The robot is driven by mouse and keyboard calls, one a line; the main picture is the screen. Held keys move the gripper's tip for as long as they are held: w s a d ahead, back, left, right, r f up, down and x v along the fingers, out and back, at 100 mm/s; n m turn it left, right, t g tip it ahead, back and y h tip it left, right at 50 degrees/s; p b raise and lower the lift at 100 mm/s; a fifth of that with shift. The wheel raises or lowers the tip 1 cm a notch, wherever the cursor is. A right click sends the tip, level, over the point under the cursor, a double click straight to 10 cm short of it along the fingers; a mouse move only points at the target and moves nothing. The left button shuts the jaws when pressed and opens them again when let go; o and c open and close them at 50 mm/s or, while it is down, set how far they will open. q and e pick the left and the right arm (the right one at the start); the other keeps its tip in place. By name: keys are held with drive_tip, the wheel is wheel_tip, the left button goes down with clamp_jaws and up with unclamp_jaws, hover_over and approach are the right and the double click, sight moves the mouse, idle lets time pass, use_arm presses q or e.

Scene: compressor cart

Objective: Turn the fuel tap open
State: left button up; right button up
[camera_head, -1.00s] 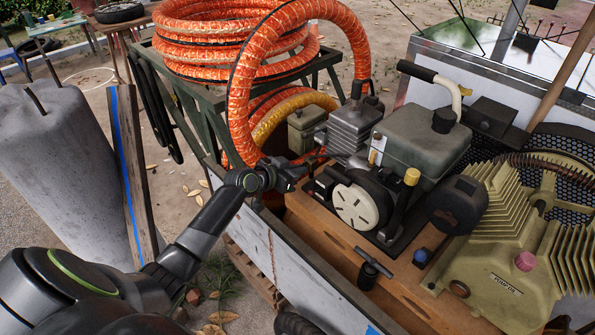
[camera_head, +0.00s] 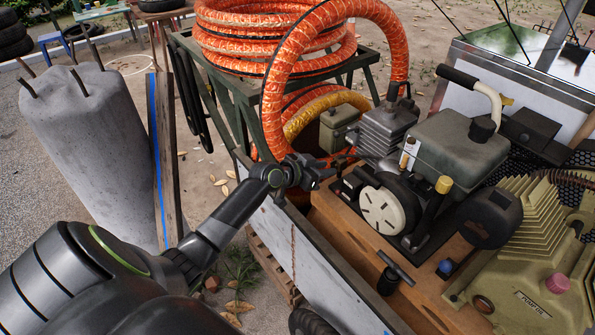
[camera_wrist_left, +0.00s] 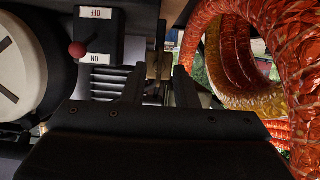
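My left gripper (camera_head: 326,169) is beside the engine's near left side, below the finned cylinder (camera_head: 380,132). In the left wrist view its two fingers (camera_wrist_left: 158,88) are apart, with a narrow gap and nothing clearly held. A thin upright part (camera_wrist_left: 161,45) shows beyond the gap; I cannot tell whether it is the fuel tap. A dark box with a red-knobbed lever (camera_wrist_left: 77,49) and OFF and ON labels is left of the fingers; the knob is nearer the ON label. The grey tank (camera_head: 450,140) tops the engine. I cannot clearly pick out the fuel tap. My right gripper is not in view.
Orange hose (camera_head: 272,105) arches close above my left gripper and fills the right of the wrist view. A round white cover (camera_head: 382,210) is right of the gripper. The cart's side board (camera_head: 320,270) runs below my arm. A concrete post (camera_head: 85,150) stands left.

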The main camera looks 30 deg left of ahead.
use_arm(q)
drive_tip(key=v, duration=1.6)
drive_tip(key=shift+s, duration=0.25)
drive_tip(key=s+a+f+n+g+y, duration=0.1)
drive_tip(key=a+f+n+y, duration=0.1)
drive_tip(key=a+f, duration=0.5)
drive_tip(key=s+a+f+n+g+y, duration=0.1)
drive_tip(key=s+a+f+n+y, duration=0.15)
drive_tip(key=f, duration=0.85)
drive_tip(key=s+f+g+y, duration=0.1)
drive_tip(key=s+f, duration=0.3)
drive_tip(key=f, duration=0.3)
drive_tip(key=s+f+g+y, duration=0.15)
drive_tip(key=s+f, duration=0.25)
drive_tip(key=f, duration=0.4)
drive_tip(key=s+d+f+g, duration=0.2)
drive_tip(key=s+d+f, duration=0.1)
drive_tip(key=s+f, duration=0.45)
drive_tip(key=s+d+f+g, duration=0.2)
drive_tip(key=s+d+f, duration=0.1)
drive_tip(key=s+f, duration=0.45)
drive_tip(key=s+d+f+g, duration=0.1)
drive_tip(key=s+d+f, duration=0.1)
drive_tip(key=s+d, duration=0.3)
drive_tip(key=s+d+f+g+h, duration=0.1)
drive_tip(key=s+d, duration=0.4)
drive_tip(key=s, duration=0.5)
wheel_tip(320, 180, down, 2)
drive_tip(key=shift+f+g, duration=0.1)
drive_tip(key=shift+g, duration=0.35)
